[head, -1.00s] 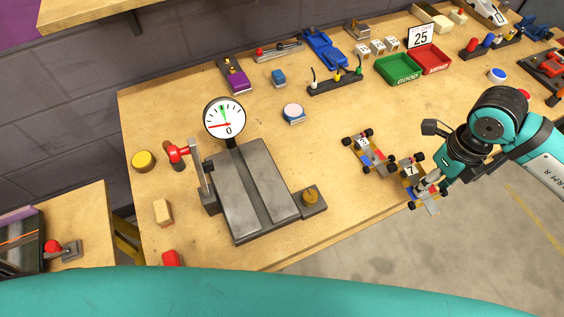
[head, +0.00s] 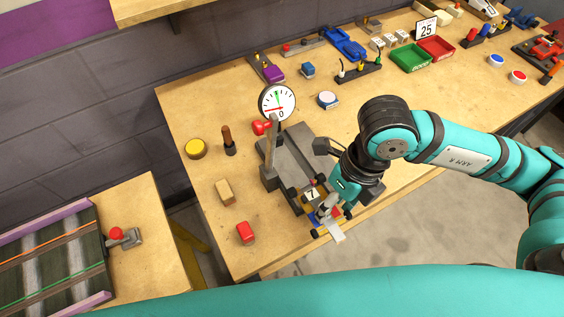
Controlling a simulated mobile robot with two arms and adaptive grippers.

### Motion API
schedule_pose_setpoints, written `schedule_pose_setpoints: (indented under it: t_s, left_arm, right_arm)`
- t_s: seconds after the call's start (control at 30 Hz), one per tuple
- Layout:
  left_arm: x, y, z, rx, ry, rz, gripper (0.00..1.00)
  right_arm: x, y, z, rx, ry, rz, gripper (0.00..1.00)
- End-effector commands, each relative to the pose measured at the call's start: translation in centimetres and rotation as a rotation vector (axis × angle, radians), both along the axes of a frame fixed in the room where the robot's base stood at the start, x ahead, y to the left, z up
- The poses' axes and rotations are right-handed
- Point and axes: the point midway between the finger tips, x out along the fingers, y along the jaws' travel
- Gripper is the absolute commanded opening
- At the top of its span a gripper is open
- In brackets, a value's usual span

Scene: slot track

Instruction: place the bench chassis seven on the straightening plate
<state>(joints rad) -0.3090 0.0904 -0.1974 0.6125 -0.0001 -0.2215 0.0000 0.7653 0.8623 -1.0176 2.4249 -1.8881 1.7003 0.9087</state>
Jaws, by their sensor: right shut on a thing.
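The bench chassis seven (head: 312,193), with a white 7 tag, dark wheels and red and blue parts, is held in my right gripper (head: 327,207), which is shut on it. The grey straightening plate (head: 295,150) with its central groove is on the bench, a dial gauge (head: 277,103) at its far end. The chassis shows over the near part of the plate and overhangs its near edge. I cannot tell whether it touches the plate. My right arm hides the plate's right side. My left gripper is not in view.
A red-handled lever (head: 268,150) rises at the plate's left side. A yellow button (head: 195,149), a wooden block (head: 225,192) and a red block (head: 245,232) are on the left of the bench. Green (head: 411,58) and red (head: 436,48) trays are at the back right.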

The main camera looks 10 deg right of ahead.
Motion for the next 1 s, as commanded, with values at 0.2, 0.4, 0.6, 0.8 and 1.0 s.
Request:
schedule_pose_setpoints:
  t_s: [0.2, 0.4, 0.6, 0.8, 1.0]
  left_arm:
    - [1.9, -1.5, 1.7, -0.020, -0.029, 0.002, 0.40]
    - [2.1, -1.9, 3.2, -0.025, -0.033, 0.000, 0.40]
    - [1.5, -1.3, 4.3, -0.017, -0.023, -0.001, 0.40]
    - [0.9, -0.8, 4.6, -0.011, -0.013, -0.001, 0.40]
    - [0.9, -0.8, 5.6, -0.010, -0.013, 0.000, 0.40]
  right_arm:
    - [3.9, 0.3, 0.1, 0.000, 0.002, -0.008, 0.11]
    - [9.4, 0.5, -0.3, 0.001, 0.001, -0.006, 0.11]
    - [13.9, 0.6, -0.9, 0.001, 0.002, -0.004, 0.11]
    - [15.7, 0.6, -1.4, 0.002, 0.001, -0.002, 0.11]
    - [15.6, 0.6, -3.3, -0.001, 0.006, -0.002, 0.11]
